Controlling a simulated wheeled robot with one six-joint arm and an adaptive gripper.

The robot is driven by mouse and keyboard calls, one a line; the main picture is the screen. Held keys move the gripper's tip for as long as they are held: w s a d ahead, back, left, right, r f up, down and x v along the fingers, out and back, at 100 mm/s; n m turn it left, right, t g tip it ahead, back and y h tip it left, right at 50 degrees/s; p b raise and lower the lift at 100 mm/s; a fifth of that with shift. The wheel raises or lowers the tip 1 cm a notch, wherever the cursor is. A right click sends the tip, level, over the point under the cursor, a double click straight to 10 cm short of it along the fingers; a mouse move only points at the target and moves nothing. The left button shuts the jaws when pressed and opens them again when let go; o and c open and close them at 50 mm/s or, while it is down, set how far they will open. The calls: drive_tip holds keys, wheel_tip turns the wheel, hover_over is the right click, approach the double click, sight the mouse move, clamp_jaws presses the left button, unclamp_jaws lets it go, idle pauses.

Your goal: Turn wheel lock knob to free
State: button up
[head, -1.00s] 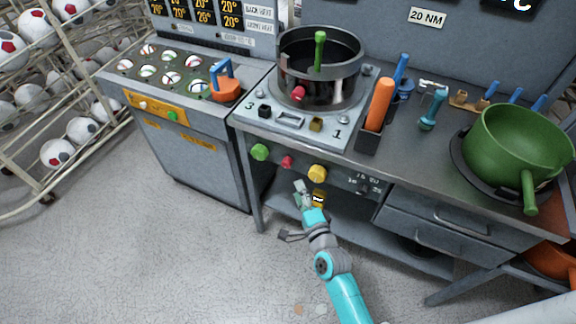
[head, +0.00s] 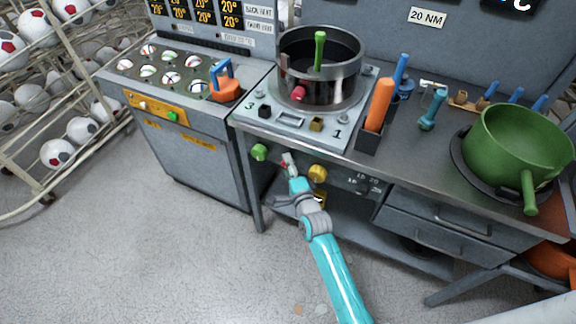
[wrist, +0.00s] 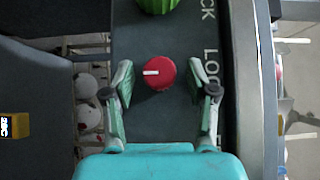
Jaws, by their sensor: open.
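The red knob (wrist: 159,73) with a white pointer line is on the dark front panel, near the middle of the wrist view. Its white line points left in that view. Text beside it on the panel is partly readable, with "LOC" showing. My gripper (wrist: 163,85) is open, with one finger to each side of the knob in the picture. Whether the fingers are level with the knob in depth I cannot tell. In the head view my gripper (head: 289,160) is at the panel and hides most of the red knob.
A green knob (head: 259,152) is left of my gripper and a yellow knob (head: 317,173) is right of it. Above, the bench holds a metal pot (head: 318,75) and an orange-handled tool (head: 379,104). Drawers (head: 440,222) are at the right. The floor in front is clear.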

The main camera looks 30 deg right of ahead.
clamp_jaws()
drive_tip(key=shift+n+g, duration=0.7)
idle(0.3)
drive_tip(key=shift+w+r+n+g, duration=0.1)
drive_tip(key=shift+r+n+g, duration=0.15)
drive_tip(key=shift+n+g, duration=0.65)
drive_tip(key=n+g+h, duration=0.1)
drive_tip(key=n+g, duration=0.1)
drive_tip(key=g, duration=0.1)
drive_tip(key=shift+w+a+r, duration=0.1)
drive_tip(key=shift+a, duration=0.05)
drive_tip(key=n+g+h, duration=0.2)
drive_tip(key=g, duration=0.1)
drive_tip(key=shift+w+r, duration=0.1)
drive_tip(key=shift+a+n+g+h, duration=0.1)
drive_tip(key=shift+n+g+h, duration=0.75)
drive_tip(key=shift+g, duration=0.55)
